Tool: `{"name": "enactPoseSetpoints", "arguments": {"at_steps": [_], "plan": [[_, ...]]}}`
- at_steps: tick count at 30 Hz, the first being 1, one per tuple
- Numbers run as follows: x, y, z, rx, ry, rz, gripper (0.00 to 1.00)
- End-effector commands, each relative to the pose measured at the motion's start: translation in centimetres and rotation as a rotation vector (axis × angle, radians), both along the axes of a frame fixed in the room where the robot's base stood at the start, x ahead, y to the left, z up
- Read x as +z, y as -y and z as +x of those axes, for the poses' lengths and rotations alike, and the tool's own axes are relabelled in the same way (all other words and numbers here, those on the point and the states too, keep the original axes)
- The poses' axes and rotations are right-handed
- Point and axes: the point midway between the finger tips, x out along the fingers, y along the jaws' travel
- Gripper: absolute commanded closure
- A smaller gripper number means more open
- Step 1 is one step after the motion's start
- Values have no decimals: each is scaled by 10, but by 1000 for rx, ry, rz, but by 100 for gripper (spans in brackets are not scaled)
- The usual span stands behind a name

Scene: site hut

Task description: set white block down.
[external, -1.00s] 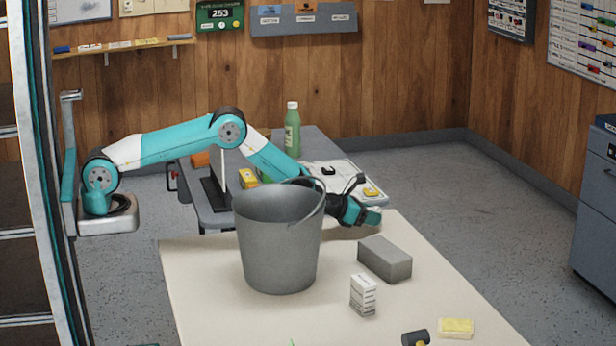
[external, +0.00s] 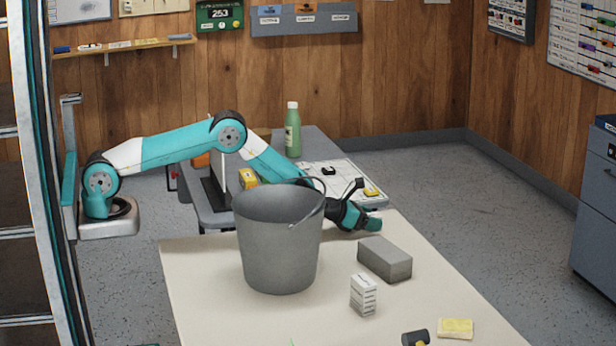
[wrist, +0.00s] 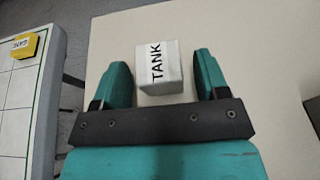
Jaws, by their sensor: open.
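The white block (wrist: 158,68), marked "TANK", sits on the beige table top in the wrist view. It lies between the two teal fingers of my gripper (wrist: 161,75). The fingers are open, with a narrow gap on each side of the block. In the external view my gripper (external: 370,222) is low over the far edge of the table, behind and right of the grey bucket. The white block cannot be made out in that view.
The grey bucket (external: 278,245) stands close to my forearm. A grey brick (external: 384,260), a small white carton (external: 363,296) and a yellow sponge (external: 456,328) are nearer the front. A bench with a gridded board (wrist: 22,95) and a green bottle (external: 292,135) adjoins behind.

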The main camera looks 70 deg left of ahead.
Motion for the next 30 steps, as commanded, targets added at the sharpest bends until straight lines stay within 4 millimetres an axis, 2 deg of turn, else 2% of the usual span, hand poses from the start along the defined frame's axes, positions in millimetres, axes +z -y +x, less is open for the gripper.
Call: {"name": "enactPoseSetpoints", "arguments": {"at_steps": [18, 24, 30], "plan": [[40, 1, -96, -2, -1, 0, 32], [44, 0, -108, -1, -1, 1, 32], [45, 0, -108, -1, -1, 0, 32]]}}
